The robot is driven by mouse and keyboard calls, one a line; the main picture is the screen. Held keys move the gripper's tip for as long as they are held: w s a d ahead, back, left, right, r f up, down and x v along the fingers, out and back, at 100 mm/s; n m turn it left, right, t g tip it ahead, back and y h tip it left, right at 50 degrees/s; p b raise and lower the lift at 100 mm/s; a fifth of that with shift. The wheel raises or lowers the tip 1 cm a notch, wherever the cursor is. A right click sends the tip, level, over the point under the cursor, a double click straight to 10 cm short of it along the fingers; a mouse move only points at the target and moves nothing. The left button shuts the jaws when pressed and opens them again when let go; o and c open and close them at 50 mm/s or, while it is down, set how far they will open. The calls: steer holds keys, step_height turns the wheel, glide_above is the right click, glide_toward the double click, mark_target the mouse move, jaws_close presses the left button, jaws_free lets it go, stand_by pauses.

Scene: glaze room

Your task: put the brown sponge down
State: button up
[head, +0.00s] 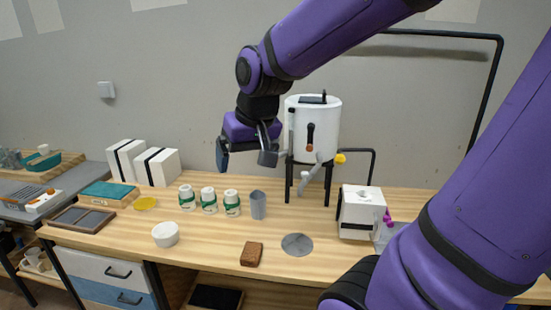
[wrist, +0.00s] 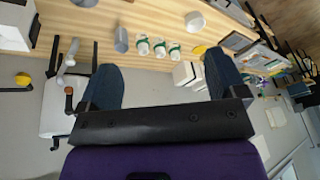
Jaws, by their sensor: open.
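The brown sponge (head: 251,254) lies flat on the wooden table (head: 330,262) near its front edge in the head view. My gripper (head: 243,162) is raised well above the table, behind and above the sponge, in front of the white tank. Its jaws are apart. In the wrist view, the two dark fingers (wrist: 165,84) stand wide apart with nothing between them.
A white bowl (head: 166,234), a grey disc (head: 297,245), a grey cup (head: 258,205) and several white-green jars (head: 209,200) stand around the sponge. The white tank (head: 313,128) stands behind, and a white box (head: 361,212) is to the right. Bare wood lies between the sponge and the disc.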

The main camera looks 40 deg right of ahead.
steer(key=s+a+r+n+t, duration=0.1)
steer(key=s+r, duration=0.3)
steer(key=s, duration=0.6)
steer(key=shift+s+a+n, duration=0.4)
steer(key=shift+a+n, duration=0.05)
steer(key=shift+n, duration=0.45)
